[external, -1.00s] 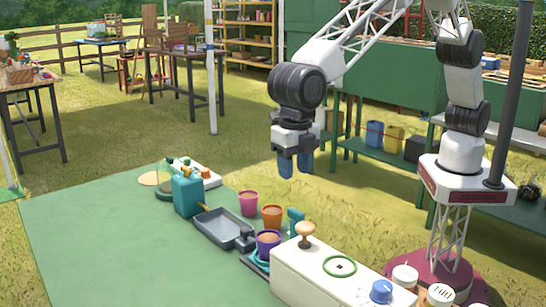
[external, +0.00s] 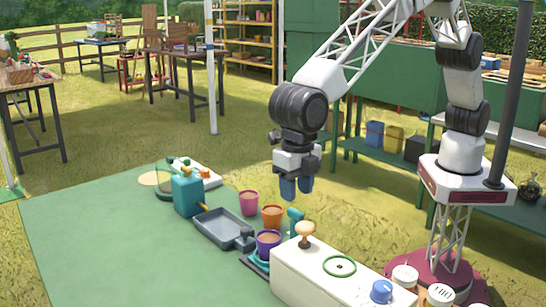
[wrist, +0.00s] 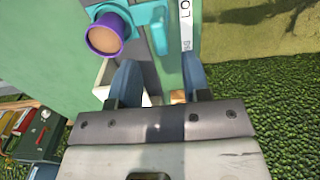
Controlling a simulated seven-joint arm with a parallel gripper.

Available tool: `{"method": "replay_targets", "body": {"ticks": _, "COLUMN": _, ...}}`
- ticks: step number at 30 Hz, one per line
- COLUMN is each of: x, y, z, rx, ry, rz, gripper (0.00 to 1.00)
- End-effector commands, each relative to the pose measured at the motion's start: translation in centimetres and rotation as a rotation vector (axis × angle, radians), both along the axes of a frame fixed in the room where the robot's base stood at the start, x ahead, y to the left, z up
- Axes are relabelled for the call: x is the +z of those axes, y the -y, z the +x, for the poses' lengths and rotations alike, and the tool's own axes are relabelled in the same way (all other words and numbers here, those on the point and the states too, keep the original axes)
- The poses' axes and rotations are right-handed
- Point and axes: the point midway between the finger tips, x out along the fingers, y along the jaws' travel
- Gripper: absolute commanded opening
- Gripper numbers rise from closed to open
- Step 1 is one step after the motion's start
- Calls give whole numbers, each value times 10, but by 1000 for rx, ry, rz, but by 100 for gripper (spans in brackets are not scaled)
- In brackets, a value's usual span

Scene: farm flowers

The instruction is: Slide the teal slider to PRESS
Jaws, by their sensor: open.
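A teal piece that looks like the slider (external: 295,217) stands beside the orange pot, behind the white box. In the wrist view a teal part (wrist: 152,18) shows at the top, on a grey strip next to a white label strip (wrist: 187,28). Only part of the sideways lettering shows, with "LO" legible; I cannot read PRESS. My gripper (external: 297,187) is open and empty, with blue fingers pointing down, in the air above the teal piece. In the wrist view my fingers (wrist: 160,86) are apart, below the teal part in the picture.
A purple pot (external: 268,241), also in the wrist view (wrist: 105,34), is close to the teal part. The orange pot (external: 272,216), pink pot (external: 249,203) and grey tray (external: 218,226) are nearby. A white box (external: 318,272) with a wooden knob (external: 305,229) stands in front. The green mat's left side is clear.

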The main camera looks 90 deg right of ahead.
Motion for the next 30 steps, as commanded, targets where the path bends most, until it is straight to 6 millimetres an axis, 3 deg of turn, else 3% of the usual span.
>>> {"method": "replay_targets", "body": {"ticks": 12, "x": -46, "y": 0, "z": 0, "rx": 0, "ry": -1, "rz": -1, "gripper": 44}}
{"method": "replay_targets", "body": {"ticks": 25, "x": -53, "y": 0, "z": 0, "rx": 0, "ry": 0, "rz": 0, "gripper": 44}}
{"method": "replay_targets", "body": {"ticks": 26, "x": -53, "y": 0, "z": 0, "rx": 0, "ry": 0, "rz": 0, "gripper": 42}}
{"method": "replay_targets", "body": {"ticks": 30, "x": -53, "y": 0, "z": 0, "rx": 0, "ry": 0, "rz": 0, "gripper": 21}}
